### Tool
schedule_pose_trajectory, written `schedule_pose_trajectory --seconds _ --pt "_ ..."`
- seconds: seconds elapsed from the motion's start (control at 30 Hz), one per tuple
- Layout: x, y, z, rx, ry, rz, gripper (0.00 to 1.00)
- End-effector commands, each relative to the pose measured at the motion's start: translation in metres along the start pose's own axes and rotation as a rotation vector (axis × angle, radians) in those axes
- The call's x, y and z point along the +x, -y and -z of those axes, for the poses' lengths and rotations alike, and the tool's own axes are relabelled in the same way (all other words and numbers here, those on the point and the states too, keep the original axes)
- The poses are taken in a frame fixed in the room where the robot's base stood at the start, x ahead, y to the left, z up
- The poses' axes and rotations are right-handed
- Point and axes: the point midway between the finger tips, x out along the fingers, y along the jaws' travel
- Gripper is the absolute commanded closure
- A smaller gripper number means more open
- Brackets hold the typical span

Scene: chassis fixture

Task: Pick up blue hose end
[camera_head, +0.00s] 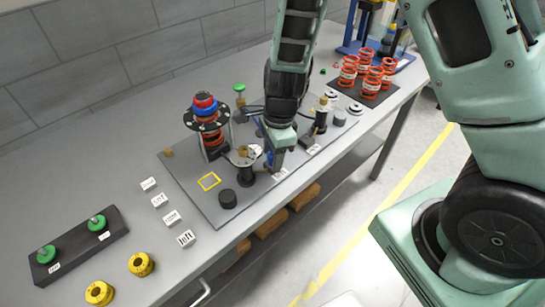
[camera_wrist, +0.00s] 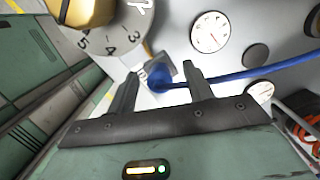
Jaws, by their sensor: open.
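The blue hose end (camera_wrist: 160,78) is a round blue piece in the wrist view, with a thin blue hose running from it to the right edge. My gripper (camera_wrist: 160,82) is open, with one dark finger on each side of the hose end. The hose end appears between the fingers, but I cannot tell whether either finger touches it. In the head view my gripper (camera_head: 276,165) is low over the grey fixture plate (camera_head: 210,205), and a small blue part (camera_head: 268,155) shows beside it.
A numbered dial (camera_wrist: 110,35) is close by in the wrist view, with a white gauge (camera_wrist: 210,32) beyond. In the head view a spring with a black disc (camera_head: 207,120) stands left of my gripper. A black puck (camera_head: 228,198) sits near the plate's front. Orange springs (camera_head: 365,70) stand behind right.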

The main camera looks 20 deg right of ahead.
Motion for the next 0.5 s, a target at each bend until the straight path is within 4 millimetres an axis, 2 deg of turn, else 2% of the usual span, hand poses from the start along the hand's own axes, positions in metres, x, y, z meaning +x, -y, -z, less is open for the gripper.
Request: schedule_pose_trajectory --seconds 0.17,0.2,0.37,0.5 --pt "-0.0001 0.0002 -0.0002 -0.001 0.0 0.001 0.49" --pt "-0.0001 0.0002 -0.0002 -0.001 0.0 0.001 0.54" --pt "-0.0002 0.0001 -0.0001 -0.001 0.0 0.0 0.98" --pt "-0.0003 0.0002 -0.0002 -0.001 0.0 0.0 1.0"
